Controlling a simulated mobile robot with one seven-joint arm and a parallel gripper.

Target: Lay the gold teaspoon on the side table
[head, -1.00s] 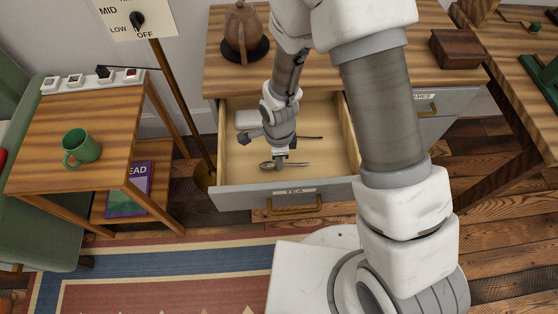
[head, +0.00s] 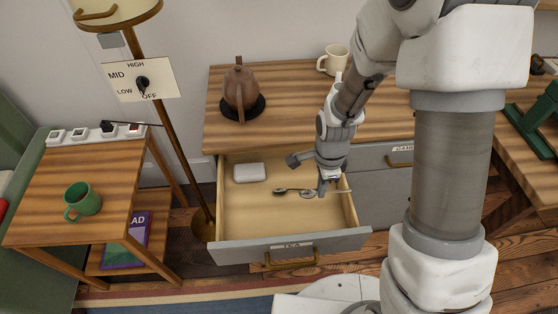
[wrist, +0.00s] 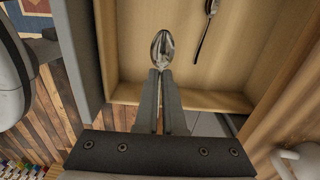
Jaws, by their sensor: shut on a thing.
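My gripper (head: 325,192) is shut on a spoon (wrist: 162,47), which sticks out past the fingertips. The spoon looks silvery grey here rather than clearly gold; in the head view its bowl (head: 307,194) points left. It is held above the right part of the open drawer (head: 240,215). A second, darker spoon (head: 280,191) lies in the drawer and also shows in the wrist view (wrist: 207,30). The small wooden side table (head: 100,165) stands at the left, with a green mug (head: 83,201) on it.
A white box (head: 249,172) sits in the drawer's back left. A power strip (head: 95,132) lies along the side table's back edge, and a lamp pole (head: 175,120) stands between table and drawer. The side table's front right is bare. A brown teapot (head: 240,88) stands on the counter.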

